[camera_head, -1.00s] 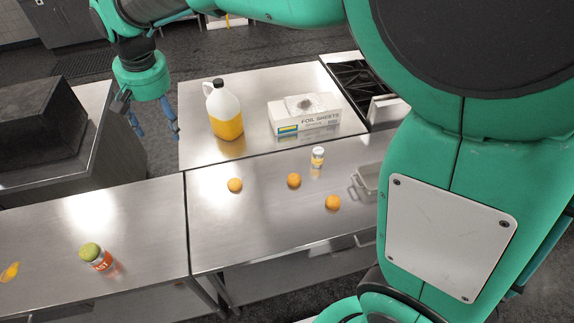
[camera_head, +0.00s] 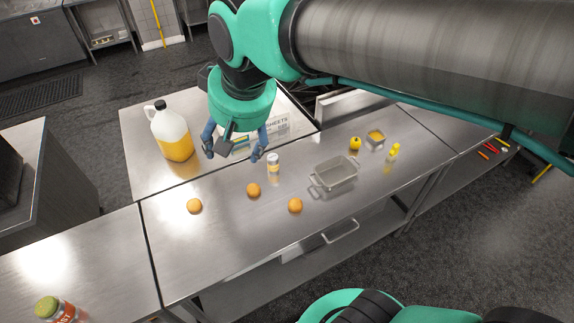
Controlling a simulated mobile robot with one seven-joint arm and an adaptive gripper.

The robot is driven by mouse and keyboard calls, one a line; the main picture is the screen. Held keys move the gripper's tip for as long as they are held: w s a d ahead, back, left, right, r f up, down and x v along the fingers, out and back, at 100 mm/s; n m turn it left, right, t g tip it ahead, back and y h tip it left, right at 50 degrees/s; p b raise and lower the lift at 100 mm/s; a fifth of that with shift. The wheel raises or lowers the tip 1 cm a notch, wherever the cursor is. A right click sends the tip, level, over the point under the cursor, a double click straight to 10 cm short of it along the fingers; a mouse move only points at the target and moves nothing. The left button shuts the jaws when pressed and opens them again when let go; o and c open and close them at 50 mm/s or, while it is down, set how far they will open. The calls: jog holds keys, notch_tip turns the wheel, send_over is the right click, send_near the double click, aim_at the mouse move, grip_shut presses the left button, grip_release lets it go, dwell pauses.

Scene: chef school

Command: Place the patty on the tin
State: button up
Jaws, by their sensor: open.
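A grey rectangular metal tin (camera_head: 333,175) with handles sits on the steel table, right of its middle, and looks empty. I cannot make out a patty for certain. Three small round orange items (camera_head: 253,190) lie on the table to the left of the tin. My gripper (camera_head: 232,156) is open and empty, pointing down, above the table's back part and left of the tin. It hides part of the foil box (camera_head: 277,125) behind it.
A small white-and-yellow can (camera_head: 273,163) stands between my gripper and the tin. A jug of yellow liquid (camera_head: 171,133) stands at left. A green-lidded jar (camera_head: 52,309) is at lower left.

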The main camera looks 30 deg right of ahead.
jog(key=s+d+f+m+t, duration=0.1)
jog(key=s+d+f, duration=0.3)
jog(key=s+d, duration=0.3)
jog(key=s, duration=0.4)
jog(key=shift+d+h, duration=0.35)
jog(key=shift+h, duration=0.05)
notch_tip(320, 180, down, 15)
jog(key=b, duration=1.5)
